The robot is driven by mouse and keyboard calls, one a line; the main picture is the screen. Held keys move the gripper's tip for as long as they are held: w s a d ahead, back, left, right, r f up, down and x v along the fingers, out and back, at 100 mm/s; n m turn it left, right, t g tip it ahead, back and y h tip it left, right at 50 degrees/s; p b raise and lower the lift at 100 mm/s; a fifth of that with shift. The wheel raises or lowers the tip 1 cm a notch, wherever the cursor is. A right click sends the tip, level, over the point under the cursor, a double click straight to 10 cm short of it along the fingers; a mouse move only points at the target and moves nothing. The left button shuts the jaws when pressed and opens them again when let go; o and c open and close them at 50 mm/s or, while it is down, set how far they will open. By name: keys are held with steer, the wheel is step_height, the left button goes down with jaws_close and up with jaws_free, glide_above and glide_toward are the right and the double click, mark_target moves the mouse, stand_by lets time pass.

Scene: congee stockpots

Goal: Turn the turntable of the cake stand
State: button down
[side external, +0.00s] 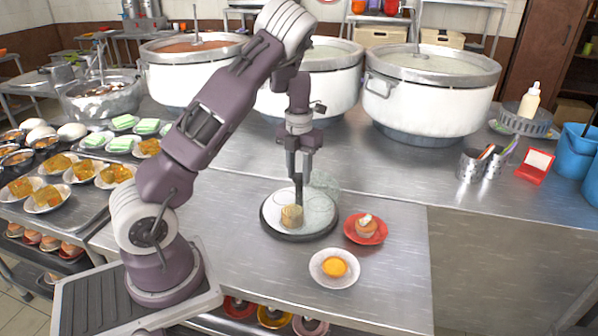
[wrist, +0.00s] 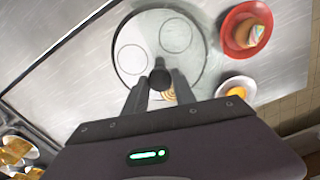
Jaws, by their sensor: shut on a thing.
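The cake stand (side external: 270,228) sits on the steel counter. It has a round pale turntable with a dark rim. In the wrist view the turntable (wrist: 186,62) shows two ring outlines. A small tan round cake (side external: 291,217) sits on it, mostly hidden behind the fingers in the wrist view. A dark upright knob (wrist: 160,74) rises from the turntable. My gripper (side external: 298,174) points straight down above the stand and is shut on the knob, with a finger on each side of it. A see-through cover seems to show on the turntable's right part.
A red plate with a cupcake (side external: 366,228) stands close to the stand's right. A white plate with an orange-yellow food (side external: 334,267) lies in front. Large white stockpots (side external: 425,100) line the back. Plates of food fill the left. The counter at right front is clear.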

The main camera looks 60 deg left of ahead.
steer(key=shift+a+r, duration=0.1)
steer(key=c, duration=1)
jaws_free()
step_height(320, 180, up, 7)
